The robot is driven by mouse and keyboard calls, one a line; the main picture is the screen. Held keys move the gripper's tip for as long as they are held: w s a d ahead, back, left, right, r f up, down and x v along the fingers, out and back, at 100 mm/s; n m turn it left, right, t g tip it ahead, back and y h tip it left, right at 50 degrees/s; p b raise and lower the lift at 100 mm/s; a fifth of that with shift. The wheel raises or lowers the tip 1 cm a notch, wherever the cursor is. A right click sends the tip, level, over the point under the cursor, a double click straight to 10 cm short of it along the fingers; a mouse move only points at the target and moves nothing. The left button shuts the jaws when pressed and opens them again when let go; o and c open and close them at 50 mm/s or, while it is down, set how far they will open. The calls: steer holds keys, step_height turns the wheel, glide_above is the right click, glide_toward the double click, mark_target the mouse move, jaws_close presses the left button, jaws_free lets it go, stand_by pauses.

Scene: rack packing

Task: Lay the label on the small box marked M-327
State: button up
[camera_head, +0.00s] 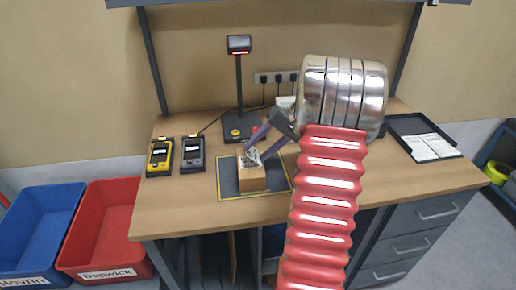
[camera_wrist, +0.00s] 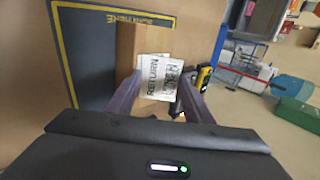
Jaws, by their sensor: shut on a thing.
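A small brown box (camera_head: 252,180) stands on the dark, yellow-edged mat (camera_head: 228,182) in the head view. It also shows in the wrist view (camera_wrist: 127,48), beside the label. I cannot read a marking on it. The label spans between the two purple-grey fingers in the wrist view. In the head view the fingers are at the box's top, and the label appears over it. I cannot tell whether label and box touch.
A lamp-like stand (camera_head: 239,85) rises behind the mat. A yellow handheld device (camera_head: 159,156) and a grey one (camera_head: 192,154) lie left of it. A black tray (camera_head: 408,128) with papers lies at right. Blue (camera_head: 38,222) and red (camera_head: 100,225) bins stand at lower left.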

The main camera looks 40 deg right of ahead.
mark_target(249, 152)
steer(key=shift+f, duration=0.35)
jaws_close()
steer(key=shift+o, duration=1.3)
jaws_free()
steer(key=shift+w+a+r, duration=0.1)
steer(key=shift+w+a, duration=0.85)
steer(key=shift+a, duration=0.25)
steer(key=o, duration=0.6)
steer(key=shift+c, duration=0.2)
